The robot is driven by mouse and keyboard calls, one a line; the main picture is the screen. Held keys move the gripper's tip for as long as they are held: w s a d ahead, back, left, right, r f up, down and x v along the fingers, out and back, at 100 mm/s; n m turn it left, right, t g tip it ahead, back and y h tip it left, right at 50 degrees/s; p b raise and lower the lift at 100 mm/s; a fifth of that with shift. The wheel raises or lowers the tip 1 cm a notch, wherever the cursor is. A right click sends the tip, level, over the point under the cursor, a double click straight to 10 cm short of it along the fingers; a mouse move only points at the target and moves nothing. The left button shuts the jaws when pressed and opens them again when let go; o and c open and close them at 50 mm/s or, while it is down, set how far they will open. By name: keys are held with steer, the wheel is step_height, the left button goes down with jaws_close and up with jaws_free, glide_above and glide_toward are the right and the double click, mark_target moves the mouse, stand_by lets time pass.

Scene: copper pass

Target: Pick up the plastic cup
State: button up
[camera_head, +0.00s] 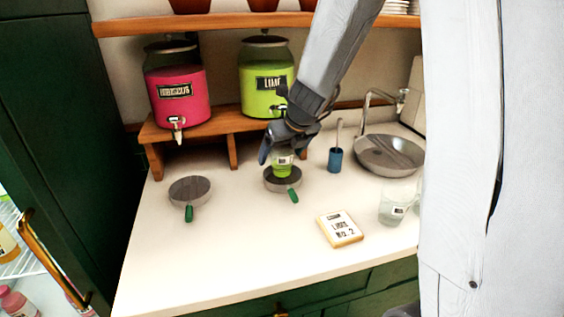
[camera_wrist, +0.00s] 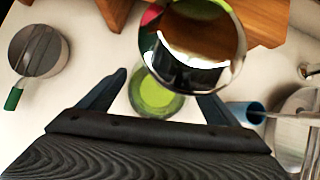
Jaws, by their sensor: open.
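In the wrist view the cup (camera_wrist: 155,96) is seen from above, between the fingers. My gripper (camera_head: 276,150) is open at the cup, its fingers hiding the upper part. In the wrist view, my gripper (camera_wrist: 159,98) has one finger on each side of the cup. Contact cannot be told.
A pink dispenser (camera_head: 175,92) stands left on the wooden shelf. A shiny rounded body (camera_wrist: 190,50) crowds the wrist view.

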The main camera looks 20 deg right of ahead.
steer(key=c, duration=1.3)
steer(key=shift+o, duration=0.2)
steer(key=shift+r, duration=0.25)
steer(key=s+d+r+b, duration=0.1)
steer(key=s, duration=0.7)
steer(key=s+d+r+b, duration=0.2)
steer(key=s, duration=0.7)
steer(key=shift+s+d, duration=0.25)
steer(key=shift+s, duration=0.1)
stand_by(1.8)
